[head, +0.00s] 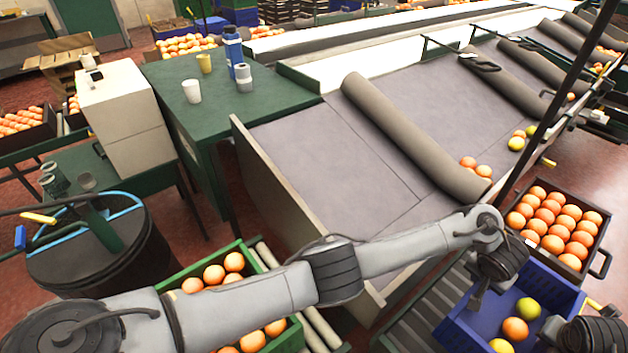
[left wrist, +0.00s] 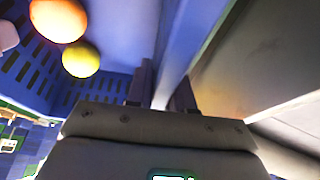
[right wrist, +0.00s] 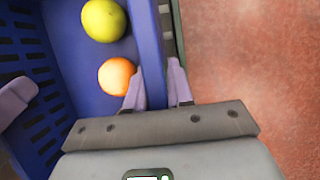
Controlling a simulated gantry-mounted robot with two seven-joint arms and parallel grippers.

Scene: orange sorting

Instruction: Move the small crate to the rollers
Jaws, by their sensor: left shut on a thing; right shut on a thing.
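The small blue crate (head: 462,318) is at the lower right of the head view and holds a few orange and yellow-green fruits. My left gripper (head: 477,298) is shut on its left wall. In the left wrist view the fingers (left wrist: 163,90) straddle that blue wall (left wrist: 190,45). My right gripper (right wrist: 157,88) is shut on the opposite wall (right wrist: 148,40), one finger inside and one outside. Grey rollers (head: 412,325) run just left of the crate. The crate's underside is hidden, so I cannot tell what it rests on.
A black crate full of oranges (head: 601,213) stands just behind the blue crate. A green crate of oranges (head: 170,283) sits on other rollers (head: 322,325) at the left, partly behind my left arm. The sloped grey belt table (head: 330,170) rises behind my left arm.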

